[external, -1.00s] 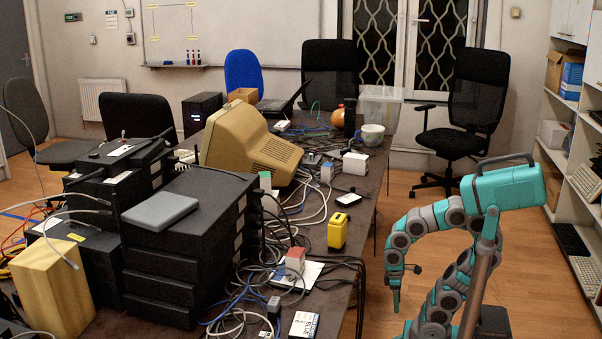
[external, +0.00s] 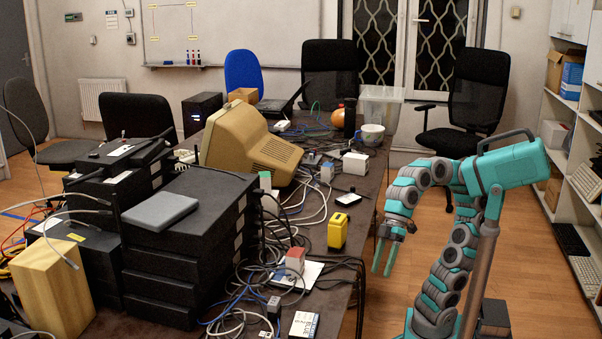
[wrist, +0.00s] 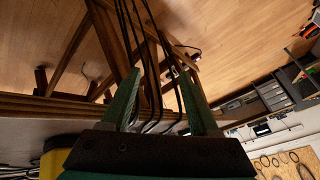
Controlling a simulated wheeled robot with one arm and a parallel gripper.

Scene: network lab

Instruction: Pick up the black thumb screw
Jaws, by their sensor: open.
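I cannot make out a black thumb screw in either view; it may be too small or hidden among the cables and boxes on the table (external: 345,262). My gripper (external: 382,268) hangs off the table's right edge in the external view, fingers pointing down. Its two green fingers are apart, with nothing between them. In the wrist view the open fingers (wrist: 157,80) point toward the table frame, black cables and wooden floor.
A yellow device (external: 337,233) stands near the table's right edge, left of my gripper. Black cables (external: 345,265) hang over that edge. Black equipment boxes (external: 185,240) fill the table's left. A mug (external: 372,134) stands farther back.

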